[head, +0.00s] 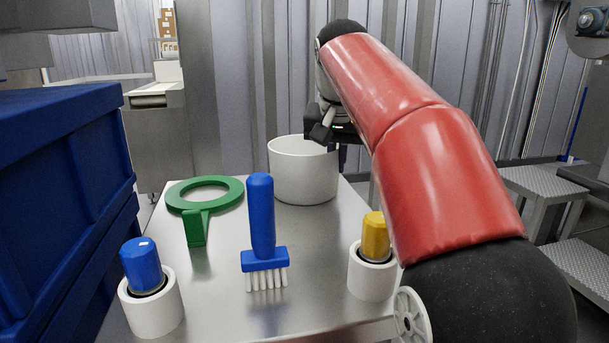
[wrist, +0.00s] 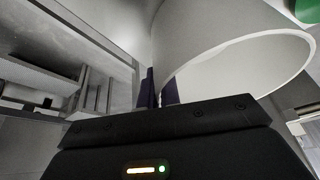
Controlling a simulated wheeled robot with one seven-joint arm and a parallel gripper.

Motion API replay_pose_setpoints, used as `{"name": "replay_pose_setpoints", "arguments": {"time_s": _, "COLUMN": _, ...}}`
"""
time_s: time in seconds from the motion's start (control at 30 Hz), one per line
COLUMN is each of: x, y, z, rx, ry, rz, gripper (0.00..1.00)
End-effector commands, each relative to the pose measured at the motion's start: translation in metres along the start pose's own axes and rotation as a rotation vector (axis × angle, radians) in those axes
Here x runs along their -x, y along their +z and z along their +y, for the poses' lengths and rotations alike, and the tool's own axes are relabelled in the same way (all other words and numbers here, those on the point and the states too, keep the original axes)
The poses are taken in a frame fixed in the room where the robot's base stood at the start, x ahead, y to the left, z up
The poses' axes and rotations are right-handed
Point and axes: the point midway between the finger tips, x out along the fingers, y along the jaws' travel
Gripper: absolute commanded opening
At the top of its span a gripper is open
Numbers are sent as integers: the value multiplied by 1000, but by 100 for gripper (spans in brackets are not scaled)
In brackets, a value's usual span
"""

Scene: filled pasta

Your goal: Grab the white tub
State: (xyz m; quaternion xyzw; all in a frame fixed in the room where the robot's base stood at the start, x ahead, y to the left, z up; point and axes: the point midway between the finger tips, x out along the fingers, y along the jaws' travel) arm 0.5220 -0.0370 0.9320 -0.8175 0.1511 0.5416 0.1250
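The white tub (head: 303,172) stands upright at the far end of the metal table. It also fills the upper right of the wrist view (wrist: 195,35), with its open rim towards the camera. My gripper (head: 331,145) is at the tub's right rim in the head view. In the wrist view my gripper (wrist: 158,90) has its two dark fingers close together, with the tub's thin wall between them. One finger is outside the tub and the other is inside. The fingertips are partly hidden in the head view.
On the table (head: 215,300) are a green ring-shaped tool (head: 197,222), a blue brush (head: 262,215), and two white holders with a blue-capped (head: 142,262) and a yellow-capped (head: 375,238) item. Blue crates (head: 60,180) stand left. Metal steps (head: 545,185) are right.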

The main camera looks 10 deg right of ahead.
Motion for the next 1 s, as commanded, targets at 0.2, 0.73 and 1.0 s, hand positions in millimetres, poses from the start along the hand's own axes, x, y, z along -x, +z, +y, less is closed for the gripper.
{"name": "replay_pose_setpoints", "arguments": {"time_s": 0.2, "x": 0, "y": 0, "z": 0, "rx": 0, "ry": 0, "rz": 1, "gripper": 0}}
{"name": "replay_pose_setpoints", "arguments": {"time_s": 0.73, "x": 32, "y": -14, "z": -2, "rx": -1, "ry": -1, "rz": 3, "gripper": 0}}
{"name": "replay_pose_setpoints", "arguments": {"time_s": 1.0, "x": 74, "y": -32, "z": -4, "rx": -1, "ry": 0, "rz": 2, "gripper": 0}}
